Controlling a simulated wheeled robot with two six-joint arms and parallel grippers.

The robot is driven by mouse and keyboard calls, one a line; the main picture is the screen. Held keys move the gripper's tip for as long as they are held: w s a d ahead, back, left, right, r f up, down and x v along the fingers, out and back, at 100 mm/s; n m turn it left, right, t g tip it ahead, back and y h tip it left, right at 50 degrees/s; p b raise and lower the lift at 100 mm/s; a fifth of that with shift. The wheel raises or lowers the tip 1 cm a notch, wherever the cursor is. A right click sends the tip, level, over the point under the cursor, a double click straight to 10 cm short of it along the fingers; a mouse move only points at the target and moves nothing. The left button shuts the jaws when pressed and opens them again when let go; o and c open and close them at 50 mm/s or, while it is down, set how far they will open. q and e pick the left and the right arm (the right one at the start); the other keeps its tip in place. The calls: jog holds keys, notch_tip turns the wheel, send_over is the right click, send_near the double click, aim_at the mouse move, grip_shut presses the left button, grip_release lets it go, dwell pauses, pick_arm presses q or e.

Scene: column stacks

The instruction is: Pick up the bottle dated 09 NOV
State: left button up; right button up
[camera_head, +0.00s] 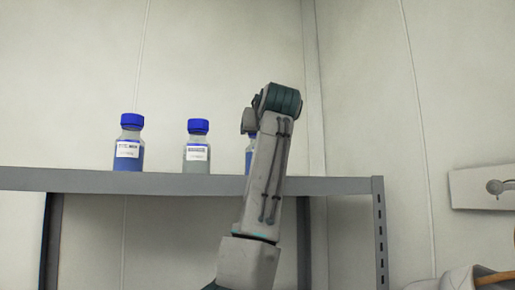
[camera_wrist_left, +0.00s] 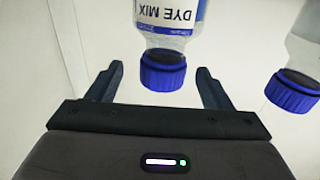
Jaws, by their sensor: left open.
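Three blue-capped bottles stand on the shelf in the head view: a left one with blue liquid (camera_head: 129,144), a middle one with greyish contents (camera_head: 197,148), and a right one (camera_head: 249,151) mostly hidden behind my arm. No date is readable on their labels. My left gripper (camera_wrist_left: 160,70) is open, its fingers on either side of the blue cap of a bottle labelled DYE MIX (camera_wrist_left: 170,42), upside down in the left wrist view. That label's date is not legible. The gripper's fingers are hidden in the head view. My right gripper is not in view.
Another blue-capped bottle (camera_wrist_left: 303,50) stands to the right in the left wrist view, outside the fingers. The grey metal shelf (camera_head: 60,180) has free room at its left and right ends. A wall fixture (camera_head: 475,187) is at the far right.

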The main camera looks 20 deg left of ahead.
pick_arm(q)
jog(key=p+x, duration=0.2)
jog(key=shift+w+a+r, duration=0.2)
jog(key=shift+w, duration=0.05)
jog(key=p+x, duration=0.2)
jog(key=x, duration=0.1)
jog(key=shift+w+a+p, duration=0.1)
jog(key=shift+a+p, duration=0.15)
jog(key=shift+p, duration=0.15)
jog(key=shift+w+a+f, duration=0.1)
jog(key=shift+a+f, duration=0.05)
jog(key=shift+c, duration=0.4)
jog(key=shift+d, duration=0.3)
jog(key=c, duration=1.5)
jog(key=shift+a, duration=0.1)
grip_shut()
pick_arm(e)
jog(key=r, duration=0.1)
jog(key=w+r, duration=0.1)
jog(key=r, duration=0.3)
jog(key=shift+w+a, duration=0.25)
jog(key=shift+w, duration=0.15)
pick_arm(q)
jog(key=shift+r, duration=0.2)
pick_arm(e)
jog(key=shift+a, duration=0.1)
